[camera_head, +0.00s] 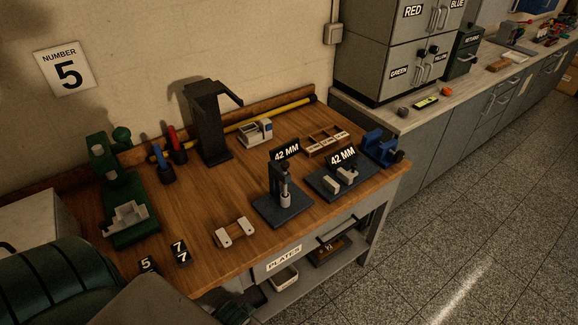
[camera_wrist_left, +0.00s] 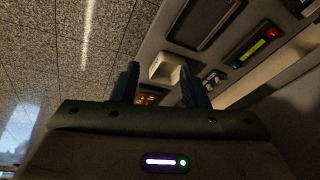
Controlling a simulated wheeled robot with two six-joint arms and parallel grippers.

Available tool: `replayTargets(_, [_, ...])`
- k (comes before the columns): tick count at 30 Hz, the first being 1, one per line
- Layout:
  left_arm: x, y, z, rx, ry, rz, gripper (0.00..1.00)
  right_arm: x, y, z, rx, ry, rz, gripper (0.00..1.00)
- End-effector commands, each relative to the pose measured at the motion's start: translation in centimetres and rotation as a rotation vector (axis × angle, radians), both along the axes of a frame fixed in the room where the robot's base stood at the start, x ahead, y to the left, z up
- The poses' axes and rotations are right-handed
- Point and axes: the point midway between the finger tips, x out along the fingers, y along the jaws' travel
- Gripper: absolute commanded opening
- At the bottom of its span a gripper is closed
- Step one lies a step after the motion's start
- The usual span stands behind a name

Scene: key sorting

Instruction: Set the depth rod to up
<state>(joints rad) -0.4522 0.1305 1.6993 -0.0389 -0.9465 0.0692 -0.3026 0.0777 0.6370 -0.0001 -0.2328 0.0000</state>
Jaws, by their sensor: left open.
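A dark stand (camera_head: 272,208) on the wooden bench carries an upright post with a short silver rod (camera_head: 285,192), which looks like the depth rod. The rod appears upright and low over the stand's base; its exact setting is too small to tell. A "42 MM" sign (camera_head: 285,150) stands behind it. My left gripper (camera_wrist_left: 161,76) shows in the left wrist view, with its two dark fingers apart. A pale box-shaped thing (camera_wrist_left: 166,66) shows beyond the fingertips, with no visible contact. The left gripper does not show in the head view, and my right gripper is out of view.
A second dark plate (camera_head: 325,187) with pale jaws and its own "42 MM" sign (camera_head: 343,156) sits right of the stand. A pale two-ended block (camera_head: 235,232) lies in front left. A tall black stand (camera_head: 212,125), green machine (camera_head: 130,220) and blue vise (camera_head: 380,148) also occupy the bench.

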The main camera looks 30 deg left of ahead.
Motion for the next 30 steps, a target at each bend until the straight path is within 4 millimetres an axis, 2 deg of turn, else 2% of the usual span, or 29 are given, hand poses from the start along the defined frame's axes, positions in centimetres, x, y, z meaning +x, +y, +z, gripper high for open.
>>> replayTargets(5, [1.2, -0.3, 4.0, 0.006, -0.031, 0.001, 0.40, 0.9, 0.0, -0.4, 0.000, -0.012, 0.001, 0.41])
replayTargets(11, [1.9, -0.8, 10.6, 0.015, -0.075, 0.006, 0.40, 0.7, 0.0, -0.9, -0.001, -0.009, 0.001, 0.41])
replayTargets(15, [1.8, -1.2, 14.7, 0.019, -0.101, 0.012, 0.40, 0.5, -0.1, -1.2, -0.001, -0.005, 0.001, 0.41])
replayTargets(24, [0.7, -1.7, 22.4, 0.028, -0.160, 0.026, 0.40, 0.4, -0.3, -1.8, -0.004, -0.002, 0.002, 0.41])
replayTargets(26, [1.9, -0.7, 24.1, 0.052, -0.237, 0.058, 0.40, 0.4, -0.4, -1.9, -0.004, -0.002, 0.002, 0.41])
replayTargets(30, [5.3, 1.4, 25.9, 0.089, -0.412, 0.122, 0.40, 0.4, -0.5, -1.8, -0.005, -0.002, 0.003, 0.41])
